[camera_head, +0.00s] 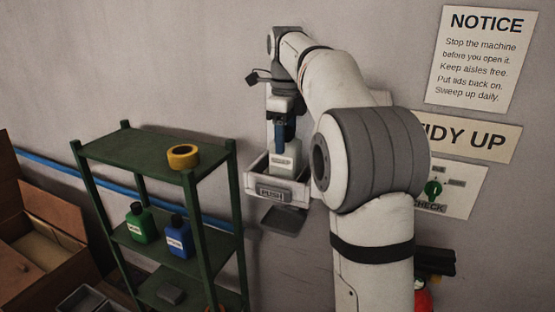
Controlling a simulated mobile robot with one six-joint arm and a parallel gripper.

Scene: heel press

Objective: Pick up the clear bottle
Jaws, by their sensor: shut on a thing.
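The clear bottle (285,161), pale and whitish with a small label, stands roughly upright in a white wall-mounted box (254,187) with a grey front plate. My gripper (284,143) comes down from above and is shut on the top of the bottle. Blue finger parts show beside the bottle's neck. The bottle's lower part is hidden behind the box's front wall, so I cannot tell whether it touches the box floor. My arm covers the area to the right of the box.
A green shelf rack (135,146) stands left of the box, with a yellow tape roll (184,156) on top. A green bottle (140,222) and a blue bottle (178,236) stand on its middle shelf. Cardboard boxes (52,212) are at far left. The wall is close behind.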

